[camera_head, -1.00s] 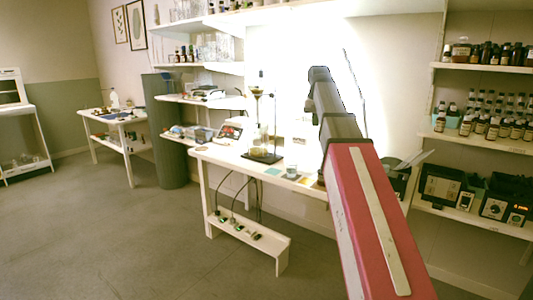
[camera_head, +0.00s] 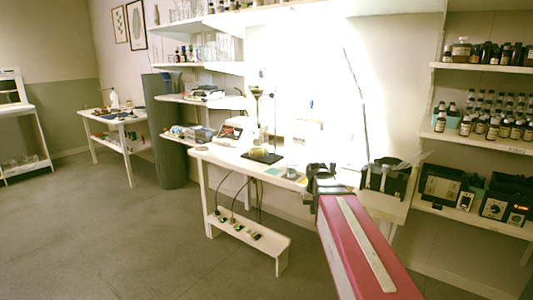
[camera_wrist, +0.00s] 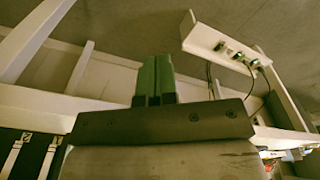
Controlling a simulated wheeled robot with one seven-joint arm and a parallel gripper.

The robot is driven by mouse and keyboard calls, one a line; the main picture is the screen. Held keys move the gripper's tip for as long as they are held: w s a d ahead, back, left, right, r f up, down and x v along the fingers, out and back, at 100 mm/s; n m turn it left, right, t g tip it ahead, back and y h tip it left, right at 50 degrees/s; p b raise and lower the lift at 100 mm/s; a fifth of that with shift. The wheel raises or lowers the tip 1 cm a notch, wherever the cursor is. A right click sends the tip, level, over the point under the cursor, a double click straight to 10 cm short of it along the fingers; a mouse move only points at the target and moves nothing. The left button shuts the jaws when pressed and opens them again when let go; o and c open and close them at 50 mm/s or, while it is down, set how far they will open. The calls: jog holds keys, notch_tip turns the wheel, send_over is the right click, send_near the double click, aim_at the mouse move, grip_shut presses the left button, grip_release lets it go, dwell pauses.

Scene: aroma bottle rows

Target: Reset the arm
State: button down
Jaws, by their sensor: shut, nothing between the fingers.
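My gripper (camera_wrist: 155,80) shows in the wrist view as two green fingers pressed together, with nothing between them. It points over the floor, with a low white shelf beyond it. In the head view my red arm reaches from the bottom right towards the white workbench (camera_head: 226,157), with its dark wrist end in front of the bench's right part. The fingers cannot be made out in that view.
A black container (camera_head: 385,178) is right of my wrist. The low white shelf (camera_head: 250,233) stands below. Bottle shelves (camera_head: 488,144) line the right. The floor at left is clear.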

jog(key=s+f, duration=1.2)
jog(key=f, duration=0.3)
jog(key=shift+s+f+g, duration=0.4)
dwell(0.9)
